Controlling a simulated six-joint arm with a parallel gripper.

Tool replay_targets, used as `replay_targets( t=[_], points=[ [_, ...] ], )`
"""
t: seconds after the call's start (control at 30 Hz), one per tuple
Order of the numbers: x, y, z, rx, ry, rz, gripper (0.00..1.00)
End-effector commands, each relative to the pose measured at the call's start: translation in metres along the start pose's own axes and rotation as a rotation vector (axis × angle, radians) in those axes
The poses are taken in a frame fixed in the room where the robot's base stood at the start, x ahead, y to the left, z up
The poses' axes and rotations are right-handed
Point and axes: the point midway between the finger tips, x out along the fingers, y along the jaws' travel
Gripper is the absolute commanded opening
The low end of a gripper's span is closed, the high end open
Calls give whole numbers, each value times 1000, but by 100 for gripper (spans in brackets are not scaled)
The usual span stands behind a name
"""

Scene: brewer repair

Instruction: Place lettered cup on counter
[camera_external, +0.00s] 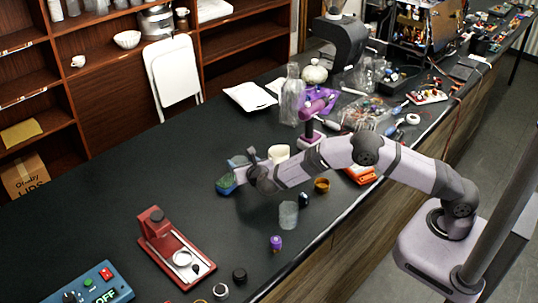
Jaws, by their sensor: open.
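My gripper (238,170) is over the middle of the dark counter (130,165), at the left end of my outstretched arm. Its fingers are small in the picture and partly hidden by the wrist; it is open. A cream cup (279,153) stands just behind and to the right of my wrist, its lower part hidden by the arm. A small white cup (78,61) stands on the wooden shelf at the upper left. I cannot make out letters on either cup. A blue-green block (226,185) lies on the counter right by the gripper; I cannot tell whether they touch.
A clear glass (288,215), a purple-capped item (276,243) and an amber cup (321,185) stand near the front edge. A red stand (175,250) and blue switch box (90,287) are at the lower left. Clutter fills the back right. The left counter is clear.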

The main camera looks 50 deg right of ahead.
Motion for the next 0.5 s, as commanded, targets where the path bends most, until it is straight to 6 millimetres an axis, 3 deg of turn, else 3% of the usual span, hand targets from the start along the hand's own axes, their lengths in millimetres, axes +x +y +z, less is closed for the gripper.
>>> replay_targets(
  t=[0.03,0.17,0.5],
  points=[
    [0,0,0,0,0,0,48],
    [0,0,0,0,0,0,19],
    [0,0,1,1,-1,0,19]
  ],
)
